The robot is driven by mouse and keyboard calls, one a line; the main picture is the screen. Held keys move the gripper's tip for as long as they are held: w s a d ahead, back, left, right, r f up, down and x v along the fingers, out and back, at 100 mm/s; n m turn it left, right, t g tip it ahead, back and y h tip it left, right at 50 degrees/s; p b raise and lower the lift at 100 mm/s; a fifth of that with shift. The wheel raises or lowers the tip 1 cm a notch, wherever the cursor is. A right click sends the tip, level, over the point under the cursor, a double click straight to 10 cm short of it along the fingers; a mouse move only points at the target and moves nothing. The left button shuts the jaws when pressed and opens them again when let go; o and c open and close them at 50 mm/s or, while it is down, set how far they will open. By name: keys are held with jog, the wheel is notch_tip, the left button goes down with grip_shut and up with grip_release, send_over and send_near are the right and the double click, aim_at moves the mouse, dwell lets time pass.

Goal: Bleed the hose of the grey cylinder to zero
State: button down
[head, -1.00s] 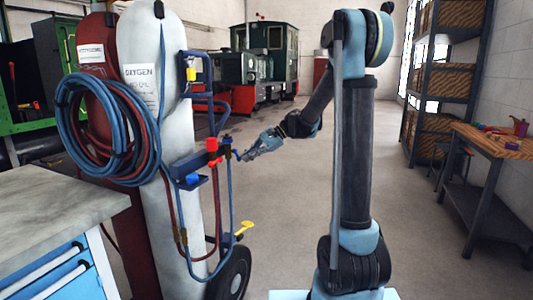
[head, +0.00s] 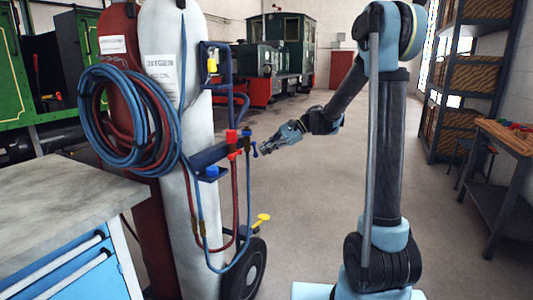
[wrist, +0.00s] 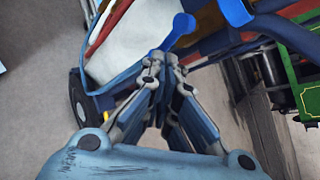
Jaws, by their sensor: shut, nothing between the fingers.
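The grey cylinder (head: 190,110), labelled OXYGEN, stands upright on a blue trolley beside a red cylinder (head: 120,45). Coiled blue and red hoses (head: 100,120) hang in front of both. On the trolley's bar are red knobs (head: 232,137), a blue knob (head: 212,171) and a small blue lever (head: 255,149). A yellow handle (head: 262,218) sits lower, near the wheel. My gripper (head: 264,149) is shut and empty, its tips close to the small blue lever. The wrist view shows a blue lever (wrist: 180,32) just beyond the fingertips (wrist: 162,62); contact is unclear. No gauge reading is legible.
A workbench with blue drawers (head: 60,215) stands at the near left. A wooden table (head: 510,135) and tall shelves (head: 450,80) are at the right. A green locomotive (head: 290,45) is at the back. The floor (head: 300,210) between trolley and my arm is clear.

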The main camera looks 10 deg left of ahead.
dwell(0.3)
jog(key=w+d+r, duration=0.1)
jog(key=w+d, duration=0.1)
jog(key=d, duration=0.4)
jog(key=w+d+r, duration=0.1)
jog(key=w+d, duration=0.2)
jog(key=d, duration=0.3)
jog(key=shift+w+d+r, duration=0.2)
jog(key=shift+w+d, duration=0.1)
jog(key=shift+d, duration=0.05)
jog(key=shift+s, duration=0.1)
